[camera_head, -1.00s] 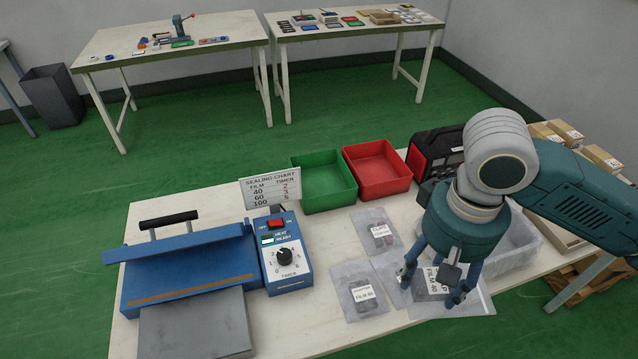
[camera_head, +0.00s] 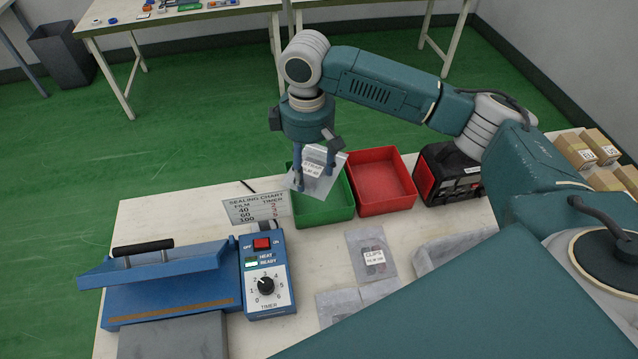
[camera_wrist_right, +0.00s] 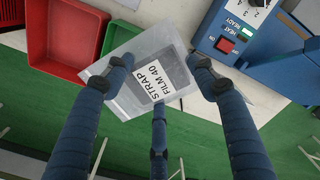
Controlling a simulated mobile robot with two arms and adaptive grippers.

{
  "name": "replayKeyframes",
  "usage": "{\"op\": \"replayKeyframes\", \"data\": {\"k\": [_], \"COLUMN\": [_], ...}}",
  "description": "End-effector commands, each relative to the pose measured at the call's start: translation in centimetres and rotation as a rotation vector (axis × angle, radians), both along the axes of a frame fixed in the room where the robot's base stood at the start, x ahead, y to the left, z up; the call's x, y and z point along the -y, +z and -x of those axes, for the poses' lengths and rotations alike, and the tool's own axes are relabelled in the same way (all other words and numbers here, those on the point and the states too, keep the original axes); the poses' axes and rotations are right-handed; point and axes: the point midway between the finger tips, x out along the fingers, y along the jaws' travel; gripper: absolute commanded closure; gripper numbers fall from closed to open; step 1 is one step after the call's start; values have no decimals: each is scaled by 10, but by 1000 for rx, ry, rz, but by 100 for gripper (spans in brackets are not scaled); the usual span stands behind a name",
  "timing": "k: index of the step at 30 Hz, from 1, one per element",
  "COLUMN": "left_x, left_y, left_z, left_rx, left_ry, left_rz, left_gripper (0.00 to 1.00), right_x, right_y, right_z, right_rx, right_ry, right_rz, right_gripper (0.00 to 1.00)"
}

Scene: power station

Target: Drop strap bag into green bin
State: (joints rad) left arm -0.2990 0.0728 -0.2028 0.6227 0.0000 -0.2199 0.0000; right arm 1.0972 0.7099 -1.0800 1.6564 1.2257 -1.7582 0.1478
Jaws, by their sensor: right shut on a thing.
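The strap bag (camera_head: 322,184) is a clear bag with a dark content and a white label reading "STRAP FILM 40". My right gripper (camera_head: 314,172) is shut on it and holds it above the left part of the green bin (camera_head: 330,212). In the right wrist view the strap bag (camera_wrist_right: 139,75) sits between the blue fingers of my right gripper (camera_wrist_right: 158,88), with the green bin (camera_wrist_right: 122,12) partly hidden behind it. The green bin's visible inside looks empty. My left gripper is not in view.
A red bin (camera_head: 383,178) stands right of the green bin. The sealing chart sign (camera_head: 256,208) and blue sealer (camera_head: 170,278) are at left. A clips bag (camera_head: 371,257) lies on the table (camera_head: 318,252). A black-and-red case (camera_head: 450,172) stands at right.

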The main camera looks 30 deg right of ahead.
Motion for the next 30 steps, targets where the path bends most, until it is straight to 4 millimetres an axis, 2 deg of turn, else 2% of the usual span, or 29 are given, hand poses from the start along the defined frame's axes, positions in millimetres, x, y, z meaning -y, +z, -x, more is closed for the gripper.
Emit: {"op": "replayKeyframes", "data": {"k": [1, 6, 10, 14, 20, 30], "left_x": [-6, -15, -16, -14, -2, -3], "left_y": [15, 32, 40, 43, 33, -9], "left_z": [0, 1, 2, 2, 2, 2], "left_rx": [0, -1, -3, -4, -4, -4], "left_ry": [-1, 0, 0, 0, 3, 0], "left_rz": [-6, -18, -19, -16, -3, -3], "left_gripper": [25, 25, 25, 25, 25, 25], "right_x": [9, 40, 59, 70, 72, 72], "right_y": [1, -16, -27, -34, -44, -80], "right_z": [-12, -43, -56, -61, -63, -62], "right_rx": [-6, -5, -4, -1, 0, 0], "right_ry": [64, 292, 417, 487, 510, 508], "right_rz": [0, 0, -1, -1, -1, -1], "right_gripper": [69, 69, 69, 69, 69, 69]}}
